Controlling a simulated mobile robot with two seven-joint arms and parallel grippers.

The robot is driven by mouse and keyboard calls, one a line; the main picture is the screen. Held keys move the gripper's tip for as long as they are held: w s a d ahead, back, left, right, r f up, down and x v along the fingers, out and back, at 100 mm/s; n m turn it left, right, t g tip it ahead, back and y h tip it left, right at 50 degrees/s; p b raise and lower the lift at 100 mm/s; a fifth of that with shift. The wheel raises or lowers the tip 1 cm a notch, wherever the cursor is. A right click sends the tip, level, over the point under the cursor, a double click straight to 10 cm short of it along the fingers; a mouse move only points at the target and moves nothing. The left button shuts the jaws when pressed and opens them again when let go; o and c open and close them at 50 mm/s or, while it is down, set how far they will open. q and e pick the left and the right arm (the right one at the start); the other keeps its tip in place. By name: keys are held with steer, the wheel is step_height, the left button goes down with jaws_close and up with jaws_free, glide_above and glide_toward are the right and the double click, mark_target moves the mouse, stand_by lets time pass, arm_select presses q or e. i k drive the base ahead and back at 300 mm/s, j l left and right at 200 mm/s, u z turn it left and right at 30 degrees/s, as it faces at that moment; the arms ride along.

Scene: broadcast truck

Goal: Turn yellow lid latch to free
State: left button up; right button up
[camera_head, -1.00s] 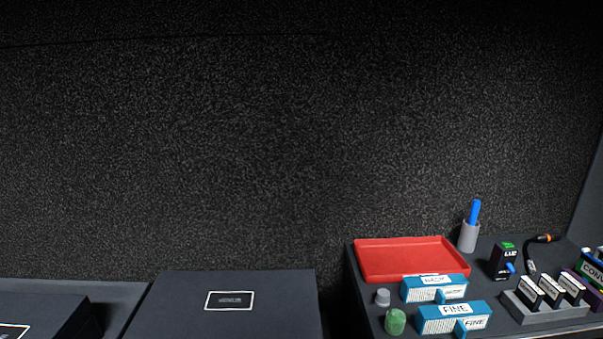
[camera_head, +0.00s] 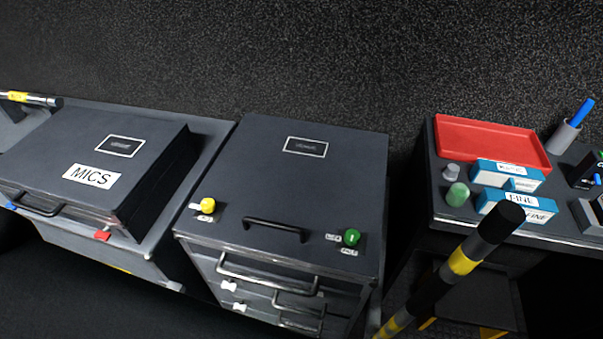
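The yellow lid latch (camera_head: 208,205) is a round knob at the front left of the dark case lid (camera_head: 255,185). A small white label (camera_head: 203,217) sits beside it, too small to read. A green knob (camera_head: 351,237) is at the front right of the same lid, with small labels near it. A black handle (camera_head: 274,229) lies between the two knobs. The lid is down. Neither of my grippers is in view.
Drawers with bar handles (camera_head: 268,276) are below the lid. A MICS case (camera_head: 100,165) stands left. A black-and-yellow striped post (camera_head: 462,262) rises at front right, before a bench with a red tray (camera_head: 490,140). Another striped bar (camera_head: 28,98) is at far left.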

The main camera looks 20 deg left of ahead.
mark_target(207, 205)
steer(key=k+j+u, duration=0.1)
steer(key=u, duration=0.3)
steer(key=k+j+u, duration=0.1)
steer(key=u, duration=0.3)
steer(key=j+u, duration=0.15)
steer(key=u, duration=0.25)
